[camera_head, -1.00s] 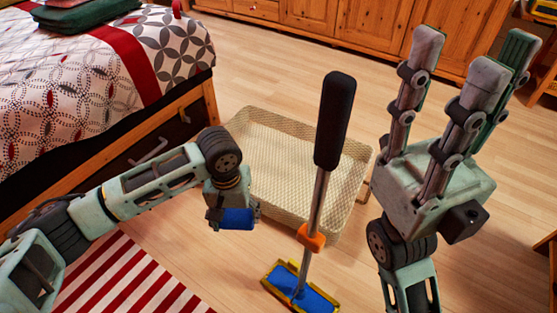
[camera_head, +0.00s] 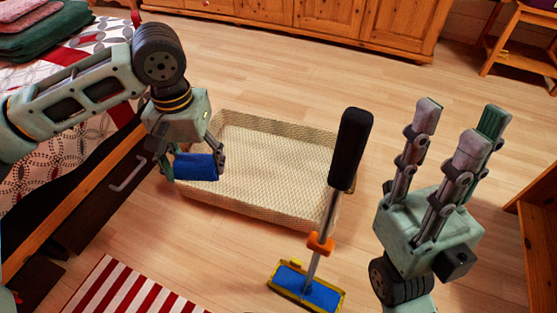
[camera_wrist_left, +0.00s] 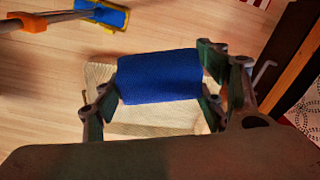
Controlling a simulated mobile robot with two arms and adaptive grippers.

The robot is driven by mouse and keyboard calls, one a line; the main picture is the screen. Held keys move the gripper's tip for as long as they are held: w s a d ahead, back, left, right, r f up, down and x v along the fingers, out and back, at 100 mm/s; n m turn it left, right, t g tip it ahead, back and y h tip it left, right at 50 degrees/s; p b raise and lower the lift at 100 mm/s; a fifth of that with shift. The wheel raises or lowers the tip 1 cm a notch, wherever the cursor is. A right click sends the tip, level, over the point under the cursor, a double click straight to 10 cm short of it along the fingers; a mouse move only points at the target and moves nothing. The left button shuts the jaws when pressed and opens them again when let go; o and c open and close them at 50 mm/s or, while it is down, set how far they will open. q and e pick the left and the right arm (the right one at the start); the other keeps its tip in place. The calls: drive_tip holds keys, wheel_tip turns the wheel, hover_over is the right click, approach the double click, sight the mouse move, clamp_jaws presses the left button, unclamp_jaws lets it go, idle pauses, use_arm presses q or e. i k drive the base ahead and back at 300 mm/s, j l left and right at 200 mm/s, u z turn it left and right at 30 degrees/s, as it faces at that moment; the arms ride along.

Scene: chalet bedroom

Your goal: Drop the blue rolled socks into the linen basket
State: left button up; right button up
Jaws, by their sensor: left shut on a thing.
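The blue rolled socks (camera_head: 196,167) are held between the fingers of my left gripper (camera_head: 197,168), which is shut on them. They also show in the left wrist view (camera_wrist_left: 160,77), between the fingers of the left gripper (camera_wrist_left: 160,80). The linen basket (camera_head: 290,215) is a low, wide, pale woven tray on the floor, and its bare bottom shows empty. In the head view the socks are over its left end; in the left wrist view the basket (camera_wrist_left: 150,120) lies below and behind them. My right gripper (camera_head: 458,135) points up with its fingers apart, empty, to the right of the basket.
A mop (camera_head: 350,150) with a black handle stands upright before the basket's right side, its blue and yellow head (camera_head: 306,287) on the floor. The bed (camera_head: 75,200) is at the left, a striped rug (camera_head: 125,290) at the front left. Wooden cabinets (camera_head: 320,22) line the back.

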sight(265, 172)
drive_tip(key=i+j+z, duration=0.1)
drive_tip(key=j+z, duration=0.6)
drive_tip(key=j, duration=0.2)
drive_tip(key=j+z, duration=0.35)
drive_tip(key=i+j+z, duration=0.1)
drive_tip(key=j, duration=0.25)
drive_tip(key=i+j+z, duration=0.1)
drive_tip(key=j, duration=0.3)
drive_tip(key=i+j+z, duration=0.1)
drive_tip(key=j, duration=0.25)
drive_tip(key=i+j, duration=0.2)
drive_tip(key=j, duration=0.2)
drive_tip(key=z, duration=0.05)
